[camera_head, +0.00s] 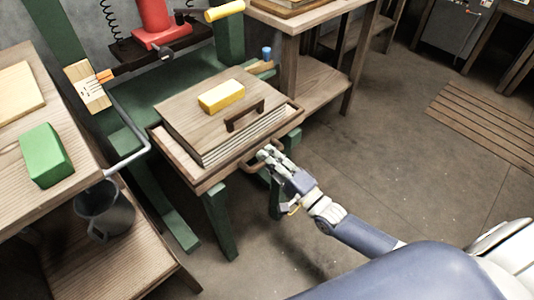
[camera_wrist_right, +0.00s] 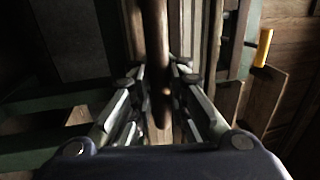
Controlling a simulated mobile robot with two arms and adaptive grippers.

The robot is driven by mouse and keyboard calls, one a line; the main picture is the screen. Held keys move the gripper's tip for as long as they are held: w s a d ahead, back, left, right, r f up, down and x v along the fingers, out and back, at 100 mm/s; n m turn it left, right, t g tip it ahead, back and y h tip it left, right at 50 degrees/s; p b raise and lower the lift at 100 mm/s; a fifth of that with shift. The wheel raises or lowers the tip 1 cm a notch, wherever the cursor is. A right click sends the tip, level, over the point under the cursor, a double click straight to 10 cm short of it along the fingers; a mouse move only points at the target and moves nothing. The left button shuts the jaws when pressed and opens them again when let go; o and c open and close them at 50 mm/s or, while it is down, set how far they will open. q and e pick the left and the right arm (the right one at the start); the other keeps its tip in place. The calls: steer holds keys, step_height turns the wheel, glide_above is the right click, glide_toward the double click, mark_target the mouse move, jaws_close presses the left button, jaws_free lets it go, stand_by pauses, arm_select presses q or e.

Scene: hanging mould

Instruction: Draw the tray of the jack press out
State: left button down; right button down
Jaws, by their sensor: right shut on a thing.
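The wooden tray (camera_head: 202,183) of the jack press sits between the green legs of the press frame (camera_head: 216,220), under the red jack (camera_head: 158,22). It bears a stack with a wooden board (camera_head: 180,110) on top and pale layers below. A yellow block (camera_head: 222,96) and a dark brown handle (camera_head: 246,115) are on the board. My right gripper (camera_head: 268,154) is shut on the tray's front handle (camera_head: 250,168). In the right wrist view the handle bar (camera_wrist_right: 157,60) runs between the fingers (camera_wrist_right: 158,105). My left gripper is not in view.
A wooden shelf unit (camera_head: 325,80) stands right of the press. The floor in front and to the right is open, with a slatted mat (camera_head: 485,122) farther off.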

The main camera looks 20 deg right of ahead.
steer(key=shift+s+f, duration=0.1)
steer(key=shift+f, duration=0.1)
steer(key=c, duration=1.8)
jaws_free()
steer(key=shift+c, duration=0.2)
steer(key=shift+r, duration=0.1)
steer(key=v, duration=1.2)
